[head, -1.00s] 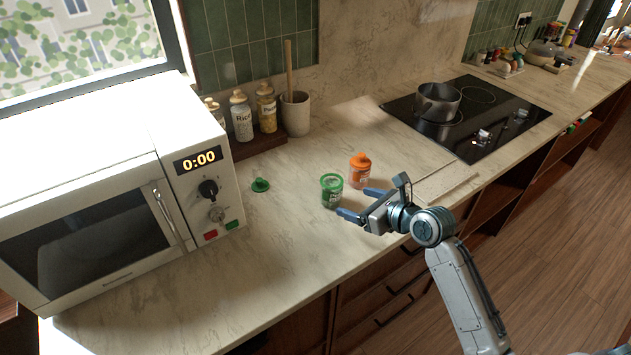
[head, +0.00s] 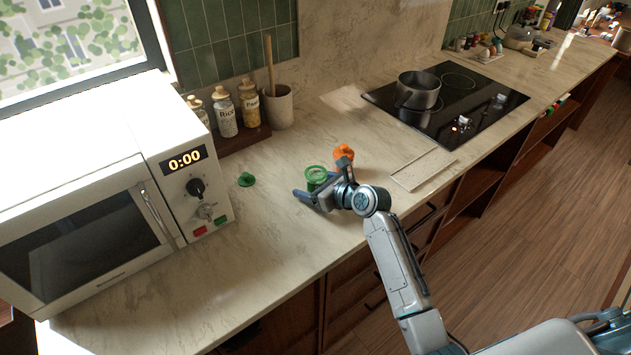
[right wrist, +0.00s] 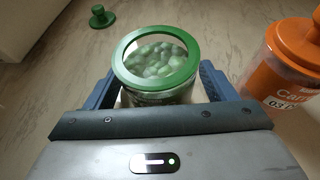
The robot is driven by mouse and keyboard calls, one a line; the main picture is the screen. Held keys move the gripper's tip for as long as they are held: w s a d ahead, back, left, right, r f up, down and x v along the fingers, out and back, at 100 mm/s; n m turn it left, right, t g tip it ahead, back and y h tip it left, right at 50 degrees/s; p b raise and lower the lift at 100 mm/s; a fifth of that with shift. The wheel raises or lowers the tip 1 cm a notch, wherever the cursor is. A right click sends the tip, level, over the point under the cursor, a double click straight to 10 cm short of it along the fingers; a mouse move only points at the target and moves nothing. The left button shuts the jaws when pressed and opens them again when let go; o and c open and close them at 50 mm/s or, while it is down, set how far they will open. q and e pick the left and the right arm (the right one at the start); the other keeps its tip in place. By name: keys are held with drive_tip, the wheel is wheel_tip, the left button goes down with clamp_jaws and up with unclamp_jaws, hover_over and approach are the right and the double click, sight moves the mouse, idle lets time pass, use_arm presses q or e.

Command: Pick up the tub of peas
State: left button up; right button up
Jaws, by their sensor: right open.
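The tub of peas (head: 315,174) is a clear tub with a green rim, standing upright and open on the counter. In the right wrist view the tub (right wrist: 157,60) shows green peas inside. My right gripper (head: 312,192) is open, with its blue fingers on either side of the tub; the right wrist view shows the fingers (right wrist: 155,88) flanking it. I cannot tell whether they touch it. The green lid (head: 246,179) with a knob lies on the counter to the left; it also shows in the right wrist view (right wrist: 101,17). My left gripper is not in view.
An orange-lidded tub (head: 344,153) stands close behind the gripper, just right of the peas in the right wrist view (right wrist: 290,65). A microwave (head: 100,200) stands at left, jars (head: 226,118) at the back, a white tray (head: 424,168) and a hob with a pot (head: 418,92) at right.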

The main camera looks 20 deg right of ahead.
drive_tip(key=c, duration=1.1)
drive_tip(key=shift+r, duration=0.15)
